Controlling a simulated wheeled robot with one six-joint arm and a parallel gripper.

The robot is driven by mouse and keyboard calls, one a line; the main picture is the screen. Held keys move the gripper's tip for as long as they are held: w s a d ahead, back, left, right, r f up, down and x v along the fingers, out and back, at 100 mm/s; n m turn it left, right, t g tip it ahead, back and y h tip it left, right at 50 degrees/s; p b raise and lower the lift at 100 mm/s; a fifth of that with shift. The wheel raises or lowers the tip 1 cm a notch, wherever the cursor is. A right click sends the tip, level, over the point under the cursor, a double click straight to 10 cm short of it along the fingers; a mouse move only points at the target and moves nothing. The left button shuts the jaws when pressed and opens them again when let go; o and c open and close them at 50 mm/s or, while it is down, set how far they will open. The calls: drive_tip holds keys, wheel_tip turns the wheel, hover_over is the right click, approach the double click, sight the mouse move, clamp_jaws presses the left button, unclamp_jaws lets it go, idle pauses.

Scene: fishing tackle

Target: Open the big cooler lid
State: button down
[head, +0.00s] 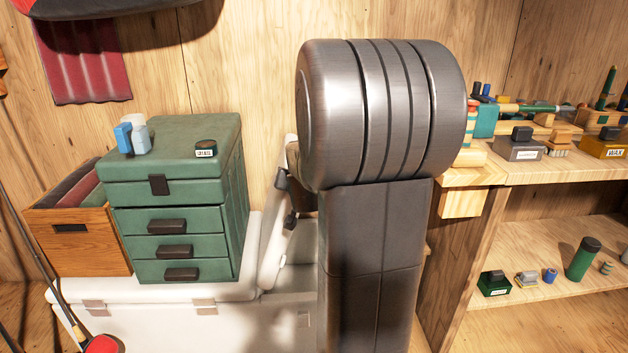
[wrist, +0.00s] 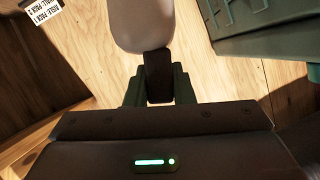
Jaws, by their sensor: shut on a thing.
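The white cooler (head: 225,318) stands low in the head view, partly hidden behind my arm. A white lid panel (head: 272,238) stands raised and steeply tilted at its right part, with dark fittings on its edge. In the wrist view the rounded white lid end (wrist: 140,22) shows at the top, with a dark lid handle (wrist: 158,72) below it. My gripper (wrist: 159,88) is shut on this dark handle, one green finger on each side. In the head view my arm hides most of the gripper and the lid's right side.
A green drawer box (head: 175,200) with small bottles and a labelled tin stands on the cooler's left part. A wooden crate (head: 75,225) is beside it. A workbench with shelves (head: 545,170) stands right, and the wooden wall is close behind.

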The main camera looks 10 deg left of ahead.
drive_tip(key=s+a+r+p, duration=0.1)
drive_tip(key=s+a+p, duration=0.1)
drive_tip(key=a, duration=0.5)
drive_tip(key=shift+s+a+r+n+p, duration=0.3)
drive_tip(key=shift+r+p, duration=0.1)
drive_tip(key=shift+p, duration=0.4)
drive_tip(key=c, duration=1.2)
unclamp_jaws()
drive_tip(key=shift+c, duration=0.2)
drive_tip(key=shift+d+r, duration=0.1)
drive_tip(key=p+v, duration=0.5)
drive_tip(key=v, duration=0.8)
drive_tip(key=shift+s+r, duration=0.2)
drive_tip(key=shift+s, duration=0.05)
